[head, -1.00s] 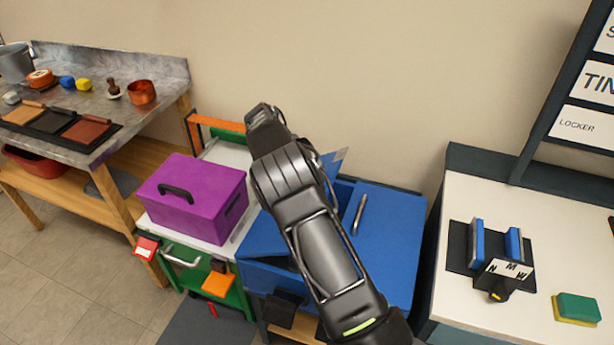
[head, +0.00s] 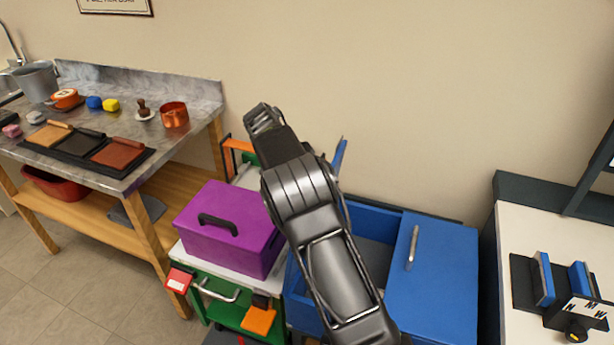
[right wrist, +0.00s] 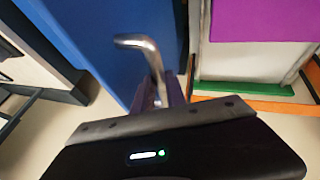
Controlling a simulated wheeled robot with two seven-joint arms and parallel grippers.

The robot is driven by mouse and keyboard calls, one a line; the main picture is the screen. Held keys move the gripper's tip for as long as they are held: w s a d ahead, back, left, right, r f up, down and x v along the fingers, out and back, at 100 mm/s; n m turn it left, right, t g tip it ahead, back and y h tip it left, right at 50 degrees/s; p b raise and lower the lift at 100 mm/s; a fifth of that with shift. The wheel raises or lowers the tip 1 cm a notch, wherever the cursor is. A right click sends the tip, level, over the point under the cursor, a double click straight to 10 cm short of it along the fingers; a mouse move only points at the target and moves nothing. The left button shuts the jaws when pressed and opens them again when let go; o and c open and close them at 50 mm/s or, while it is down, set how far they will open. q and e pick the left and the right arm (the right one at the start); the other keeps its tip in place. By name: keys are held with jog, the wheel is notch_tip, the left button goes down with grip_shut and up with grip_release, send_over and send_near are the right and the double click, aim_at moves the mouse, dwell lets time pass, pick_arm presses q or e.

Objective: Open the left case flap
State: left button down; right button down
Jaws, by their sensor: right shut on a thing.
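The blue case (head: 370,213) stands right of the purple box. Its left flap (head: 341,153) is raised and shows nearly edge-on behind my arm; the compartment beneath is partly open to view. The right flap (head: 445,275) lies flat with its metal handle (head: 412,247) on top. In the right wrist view, a blue panel (right wrist: 105,35), apparently the left flap, carries a bent metal handle (right wrist: 150,55). My right gripper (right wrist: 160,95) is shut on this handle. In the head view my arm hides the gripper and much of the flap. My left gripper is not in view.
A purple box (head: 232,225) sits on a white-topped green cart (head: 228,315) close to the case's left. A workbench (head: 175,100) with trays stands further left. A white-topped table (head: 515,230) is at the right. The wall is close behind.

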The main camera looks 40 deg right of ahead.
jog(key=shift+s+a+f, duration=0.1)
jog(key=shift+a+f, duration=0.15)
jog(key=shift+f, duration=0.25)
jog(key=c, duration=1.8)
grip_release()
jog(key=shift+d, duration=0.1)
jog(key=shift+o, duration=0.9)
jog(key=shift+d, duration=0.1)
jog(key=shift+o, duration=1.3)
jog(key=shift+r, duration=0.15)
jog(key=shift+r, duration=0.1)
